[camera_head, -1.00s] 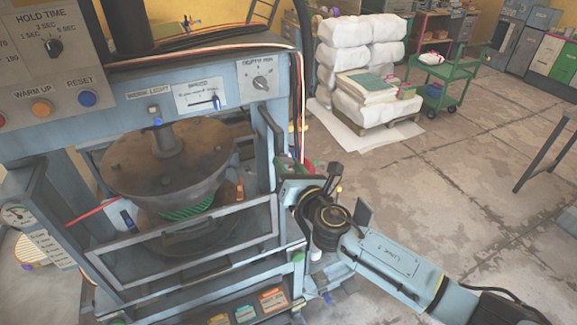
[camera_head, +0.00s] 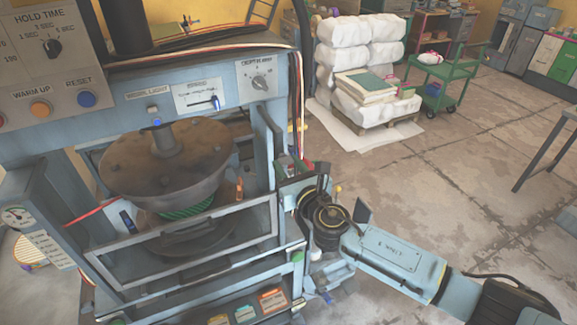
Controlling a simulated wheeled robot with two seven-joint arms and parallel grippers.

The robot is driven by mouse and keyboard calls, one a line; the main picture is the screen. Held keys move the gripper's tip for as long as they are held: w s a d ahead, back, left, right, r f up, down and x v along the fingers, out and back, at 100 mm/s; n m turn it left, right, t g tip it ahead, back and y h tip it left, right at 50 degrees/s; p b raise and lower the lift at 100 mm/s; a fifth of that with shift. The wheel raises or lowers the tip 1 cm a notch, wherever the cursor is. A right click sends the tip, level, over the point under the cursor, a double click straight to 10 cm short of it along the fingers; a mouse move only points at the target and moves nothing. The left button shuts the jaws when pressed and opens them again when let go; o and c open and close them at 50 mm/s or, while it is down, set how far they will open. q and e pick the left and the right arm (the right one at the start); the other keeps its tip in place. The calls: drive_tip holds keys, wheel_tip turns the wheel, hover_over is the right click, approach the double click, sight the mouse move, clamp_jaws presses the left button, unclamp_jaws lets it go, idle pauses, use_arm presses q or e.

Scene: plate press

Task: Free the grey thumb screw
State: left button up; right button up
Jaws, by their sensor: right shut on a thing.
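The plate press (camera_head: 240,240) fills the left of the view, with a round dark platen (camera_head: 165,165) behind its metal-framed guard (camera_head: 190,243). My right gripper (camera_head: 291,183) is at the right side of the press frame, with its arm coming in from the lower right. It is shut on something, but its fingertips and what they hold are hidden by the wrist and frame. I cannot make out the grey thumb screw. My left gripper is not in view.
A control panel with a hold time knob (camera_head: 54,48) is at the upper left. A pallet of white sacks (camera_head: 360,60) and a green cart (camera_head: 440,75) stand at the back. The concrete floor (camera_head: 440,165) to the right is mostly clear.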

drive_tip(key=o, duration=1)
drive_tip(key=b+v, duration=0.1)
drive_tip(key=v, duration=1.2)
drive_tip(key=shift+s+d, duration=0.1)
drive_tip(key=shift+s, duration=0.15)
